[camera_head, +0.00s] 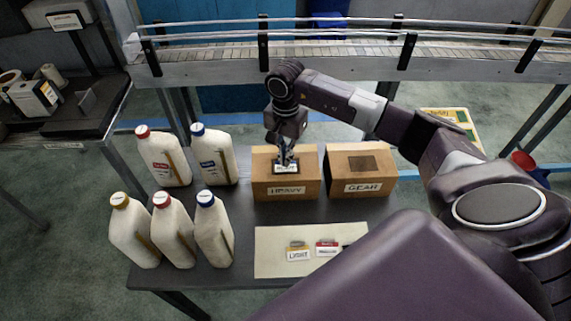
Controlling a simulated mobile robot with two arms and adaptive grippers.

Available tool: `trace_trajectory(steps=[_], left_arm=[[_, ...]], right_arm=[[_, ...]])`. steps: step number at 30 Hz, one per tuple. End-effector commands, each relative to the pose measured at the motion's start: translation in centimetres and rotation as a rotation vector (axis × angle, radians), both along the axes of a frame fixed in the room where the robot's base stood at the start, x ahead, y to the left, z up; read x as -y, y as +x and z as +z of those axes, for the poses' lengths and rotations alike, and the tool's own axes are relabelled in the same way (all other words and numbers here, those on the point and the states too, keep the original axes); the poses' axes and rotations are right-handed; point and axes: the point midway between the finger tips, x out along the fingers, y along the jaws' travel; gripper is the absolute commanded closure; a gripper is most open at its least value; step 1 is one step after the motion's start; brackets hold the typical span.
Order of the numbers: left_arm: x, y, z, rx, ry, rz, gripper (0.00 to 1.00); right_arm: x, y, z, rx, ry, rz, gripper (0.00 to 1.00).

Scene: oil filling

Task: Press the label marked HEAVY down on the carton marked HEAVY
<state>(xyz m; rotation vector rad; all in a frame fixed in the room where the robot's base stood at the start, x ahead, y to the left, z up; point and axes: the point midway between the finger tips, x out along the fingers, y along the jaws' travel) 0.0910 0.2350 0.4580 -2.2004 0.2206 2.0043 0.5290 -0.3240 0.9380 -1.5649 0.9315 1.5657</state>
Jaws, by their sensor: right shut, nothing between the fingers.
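The carton marked HEAVY (306,189) stands on the dark table, a brown box with its name on the front. The label marked HEAVY (291,169) lies on the carton's top, partly hidden by my fingers. My right gripper (285,163) points straight down over it, shut with nothing between its fingers. The fingertips are at the label; whether they touch it is too small to tell. My left gripper is not in view.
The carton marked GEAR (383,186) stands close to the right. A pale sheet (270,262) in front holds a LIGHT label (298,254) and a red-topped label (327,248). Several white bottles (172,232) stand left. A conveyor (330,60) runs behind.

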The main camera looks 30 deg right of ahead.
Motion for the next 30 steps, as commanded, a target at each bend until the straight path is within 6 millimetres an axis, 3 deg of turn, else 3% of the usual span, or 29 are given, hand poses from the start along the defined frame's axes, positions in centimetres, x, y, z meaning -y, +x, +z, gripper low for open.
trace_trajectory(steps=[30], left_arm=[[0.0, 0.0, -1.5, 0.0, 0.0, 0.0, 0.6]], right_arm=[[0.0, 0.0, -1.6, 0.0, 0.0, -0.001, 1.0]])
